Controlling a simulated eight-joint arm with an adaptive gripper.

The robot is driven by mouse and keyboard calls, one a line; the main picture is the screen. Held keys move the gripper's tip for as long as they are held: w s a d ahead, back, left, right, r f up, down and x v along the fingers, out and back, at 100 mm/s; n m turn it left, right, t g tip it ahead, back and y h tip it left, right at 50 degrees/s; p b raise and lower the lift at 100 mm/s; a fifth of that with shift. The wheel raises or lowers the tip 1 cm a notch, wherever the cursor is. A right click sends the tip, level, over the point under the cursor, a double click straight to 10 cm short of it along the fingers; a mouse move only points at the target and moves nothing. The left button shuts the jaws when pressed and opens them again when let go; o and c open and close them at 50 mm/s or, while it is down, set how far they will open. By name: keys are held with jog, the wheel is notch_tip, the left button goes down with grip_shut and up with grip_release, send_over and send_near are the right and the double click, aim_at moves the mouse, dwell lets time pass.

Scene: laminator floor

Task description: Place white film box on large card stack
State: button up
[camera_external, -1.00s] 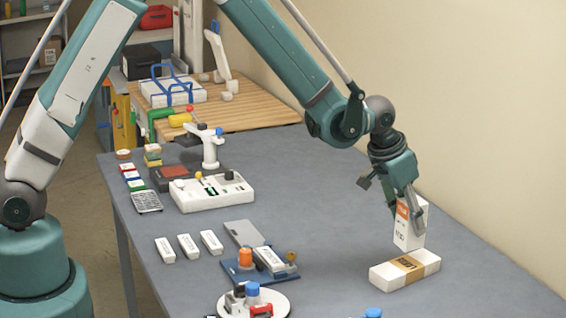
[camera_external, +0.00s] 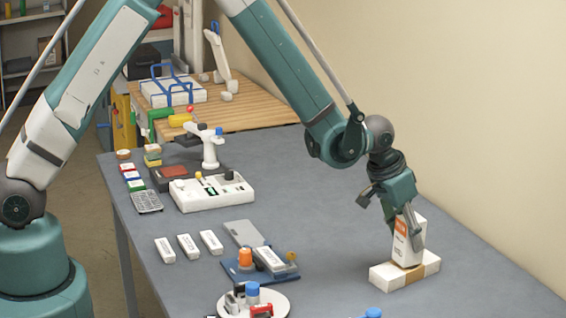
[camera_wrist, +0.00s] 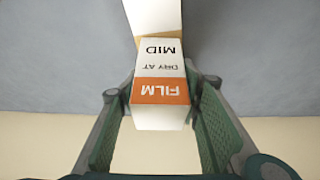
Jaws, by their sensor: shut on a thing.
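The white film box (camera_external: 407,243) has an orange label and stands nearly upright, a little tilted. My gripper (camera_external: 408,232) is shut on its upper part from above. In the wrist view the film box (camera_wrist: 160,70) shows its "FILM" label between the two fingers (camera_wrist: 163,120). The large card stack (camera_external: 385,277) is a long white block with a brown band, lying flat on the grey table. The film box's lower end is over the stack's middle and appears to touch it. The wrist view shows part of the stack (camera_wrist: 158,15) beyond the box.
Several small white boxes (camera_external: 188,246) and a blue fixture (camera_external: 250,268) lie left on the table (camera_external: 330,220). A round white turntable (camera_external: 275,303) and a blue cap (camera_external: 373,313) are at the front. A white device (camera_external: 212,193) stands farther back. The wall is behind the stack.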

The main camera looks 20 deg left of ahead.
jog(key=shift+f, duration=0.2)
jog(key=shift+f, duration=0.2)
jog(key=o, duration=1)
jog(key=shift+o, duration=0.2)
jog(key=shift+r, duration=0.25)
jog(key=v, duration=1.2)
jog(key=shift+b, duration=0.35)
